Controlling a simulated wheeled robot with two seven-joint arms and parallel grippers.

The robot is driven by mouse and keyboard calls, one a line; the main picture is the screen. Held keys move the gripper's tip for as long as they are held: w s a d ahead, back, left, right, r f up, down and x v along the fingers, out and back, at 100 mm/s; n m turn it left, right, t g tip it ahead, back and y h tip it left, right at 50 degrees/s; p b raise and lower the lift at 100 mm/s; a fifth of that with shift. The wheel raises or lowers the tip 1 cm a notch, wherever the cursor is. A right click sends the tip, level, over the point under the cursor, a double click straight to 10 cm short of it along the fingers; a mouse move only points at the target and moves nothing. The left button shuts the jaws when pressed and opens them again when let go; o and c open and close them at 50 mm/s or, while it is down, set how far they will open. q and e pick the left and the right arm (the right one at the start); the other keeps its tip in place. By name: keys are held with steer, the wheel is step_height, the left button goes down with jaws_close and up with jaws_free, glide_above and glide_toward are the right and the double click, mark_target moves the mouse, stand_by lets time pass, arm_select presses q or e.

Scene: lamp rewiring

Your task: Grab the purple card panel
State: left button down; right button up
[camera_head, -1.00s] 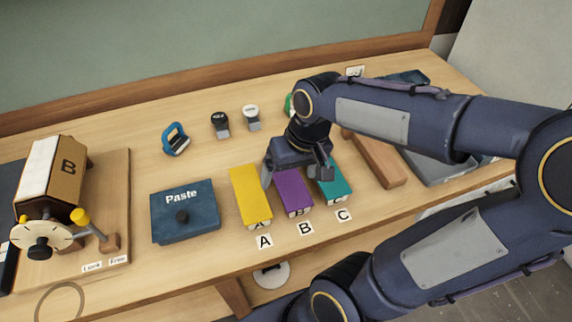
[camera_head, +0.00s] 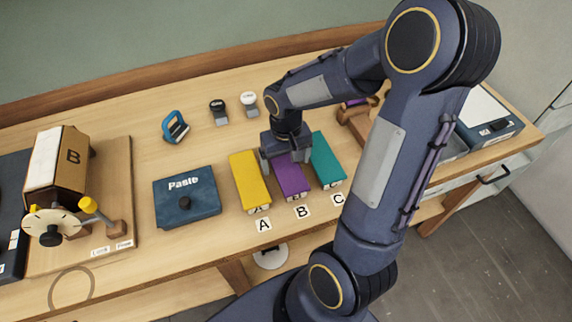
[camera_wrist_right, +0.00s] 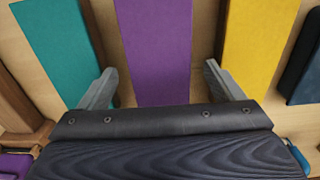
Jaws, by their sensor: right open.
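The purple card panel (camera_head: 291,180) lies on the table between the yellow panel (camera_head: 249,180) and the teal panel (camera_head: 326,160), above the label B. My right gripper (camera_head: 284,164) is over its far end, pointing down and open. In the right wrist view the purple panel (camera_wrist_right: 155,50) runs between the two spread fingers (camera_wrist_right: 158,88), one finger on each side in the gaps to the teal (camera_wrist_right: 60,45) and yellow (camera_wrist_right: 258,40) panels. I cannot tell how far above the tabletop the fingertips are. My left gripper is not in view.
A blue Paste box (camera_head: 187,197) stands left of the panels. A blue clip-like object (camera_head: 175,127) and two small stamps (camera_head: 218,112) (camera_head: 250,104) are behind. A board with a B-marked drum (camera_head: 60,170) is at far left. A wooden block (camera_head: 352,118) is to the right.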

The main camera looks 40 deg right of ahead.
steer(key=c, duration=1.1)
steer(key=shift+o, duration=0.2)
steer(key=shift+r, duration=0.1)
